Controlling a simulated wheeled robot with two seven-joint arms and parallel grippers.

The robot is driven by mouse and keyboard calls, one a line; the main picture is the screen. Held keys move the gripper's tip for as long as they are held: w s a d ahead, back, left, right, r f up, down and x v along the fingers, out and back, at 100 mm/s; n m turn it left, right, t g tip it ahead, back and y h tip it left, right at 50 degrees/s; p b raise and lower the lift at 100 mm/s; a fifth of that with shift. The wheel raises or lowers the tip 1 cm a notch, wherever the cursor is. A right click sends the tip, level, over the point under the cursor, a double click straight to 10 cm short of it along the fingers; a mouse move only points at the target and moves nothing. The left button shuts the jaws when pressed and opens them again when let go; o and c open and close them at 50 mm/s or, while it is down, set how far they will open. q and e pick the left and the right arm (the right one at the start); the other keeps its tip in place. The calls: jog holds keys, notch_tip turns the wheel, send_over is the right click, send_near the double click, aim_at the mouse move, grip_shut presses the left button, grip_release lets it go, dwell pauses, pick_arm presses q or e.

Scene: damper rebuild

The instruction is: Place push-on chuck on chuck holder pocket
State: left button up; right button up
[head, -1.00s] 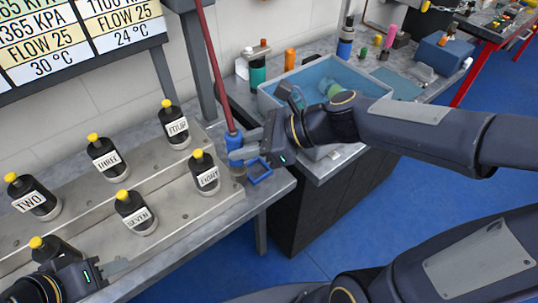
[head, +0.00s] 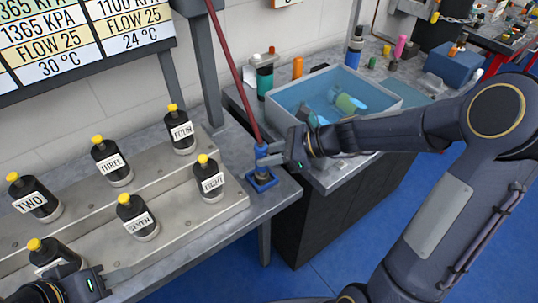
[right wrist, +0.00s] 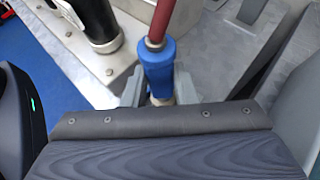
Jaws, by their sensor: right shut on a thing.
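The push-on chuck (head: 262,152) is a blue cylinder with a metal lower end, on a red hose (head: 234,78). My right gripper (head: 268,158) is shut on it, with a finger on each side in the right wrist view (right wrist: 158,90). The chuck stands nearly upright over the blue square chuck holder (head: 263,184) at the bench corner. Its metal end meets the holder's middle in the head view. I cannot tell whether it is seated in the pocket. My left gripper (head: 118,278) is at the lower left near the damper row; its jaw opening is unclear.
Several black dampers with yellow caps (head: 208,178) stand on the stepped metal rack (head: 160,240) left of the holder. A grey post (head: 197,70) rises behind. A blue-lined bin (head: 385,103) stands on the bench to the right.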

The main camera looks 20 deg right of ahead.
jog(key=o, duration=1)
jog(key=shift+f, duration=0.1)
jog(key=shift+r, duration=0.3)
jog(key=v, duration=1.1)
jog(key=s+a+f+n+h, duration=0.1)
jog(key=s+n+h, duration=0.6)
jog(key=s+n, duration=1.1)
jog(key=a+n+p, duration=0.1)
jog(key=n, duration=0.2)
jog(key=shift+s+a+f, duration=0.15)
jog(key=shift+s+a, duration=0.1)
jog(key=shift+s, duration=0.15)
